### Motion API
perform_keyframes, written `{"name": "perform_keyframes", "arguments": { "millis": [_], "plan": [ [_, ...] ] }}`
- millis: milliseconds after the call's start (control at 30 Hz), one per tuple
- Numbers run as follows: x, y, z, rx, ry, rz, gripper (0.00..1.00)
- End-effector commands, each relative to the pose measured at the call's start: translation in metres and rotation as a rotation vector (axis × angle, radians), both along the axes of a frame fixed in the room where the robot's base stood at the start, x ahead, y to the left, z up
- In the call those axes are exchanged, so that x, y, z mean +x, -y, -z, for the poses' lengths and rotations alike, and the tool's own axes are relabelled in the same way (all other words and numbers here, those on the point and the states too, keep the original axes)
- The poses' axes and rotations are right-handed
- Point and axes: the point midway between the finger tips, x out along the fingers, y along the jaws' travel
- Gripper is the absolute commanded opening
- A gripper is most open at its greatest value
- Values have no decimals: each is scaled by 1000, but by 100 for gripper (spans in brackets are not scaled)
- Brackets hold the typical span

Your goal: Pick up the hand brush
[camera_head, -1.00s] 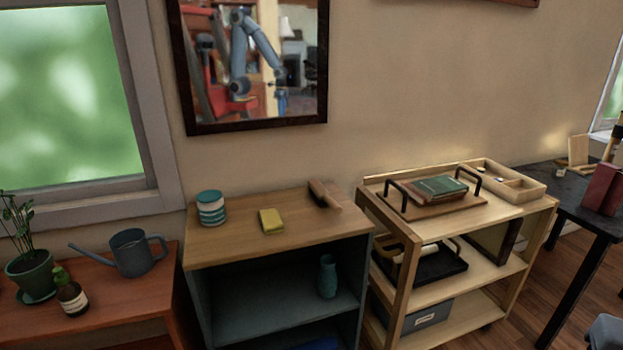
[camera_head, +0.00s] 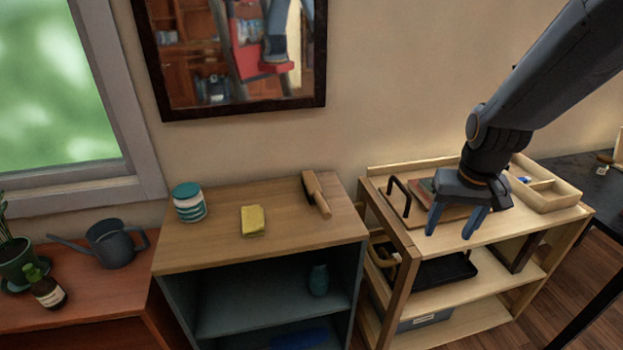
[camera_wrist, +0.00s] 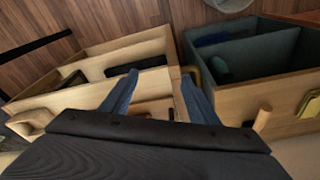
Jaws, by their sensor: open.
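The hand brush (camera_head: 316,193) has a wooden handle and lies on the wooden top of the low shelf unit (camera_head: 190,255), toward its back right. In the wrist view part of its handle (camera_wrist: 263,117) shows at the right; the rest is hidden. My gripper (camera_head: 454,228) is open and empty, above the wooden cart to the right of the brush. Its blue fingers (camera_wrist: 158,97) point down over the cart in the wrist view, apart from the brush.
A striped jar (camera_head: 189,203) and a yellow cloth (camera_head: 253,220) share the shelf top. The cart (camera_head: 480,240) carries a tray with a book and a divided wooden box (camera_head: 545,190). A framed mirror (camera_head: 235,55) hangs behind the shelf. The front of the shelf top is clear.

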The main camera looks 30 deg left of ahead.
Motion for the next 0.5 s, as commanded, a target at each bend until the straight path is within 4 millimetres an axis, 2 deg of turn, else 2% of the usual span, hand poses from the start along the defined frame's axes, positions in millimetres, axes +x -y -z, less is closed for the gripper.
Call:
{"name": "perform_keyframes", "arguments": {
  "millis": [33, 133, 300, 400, 500],
  "plan": [
    [14, -38, -6, 7, 20, -55, 55],
    [39, -109, -8, 25, 65, -145, 55],
    [56, -224, -7, 62, 134, -277, 55],
    [56, -276, -5, 81, 162, -334, 55],
    [53, -312, -2, 97, 181, -372, 55]
  ]
}}
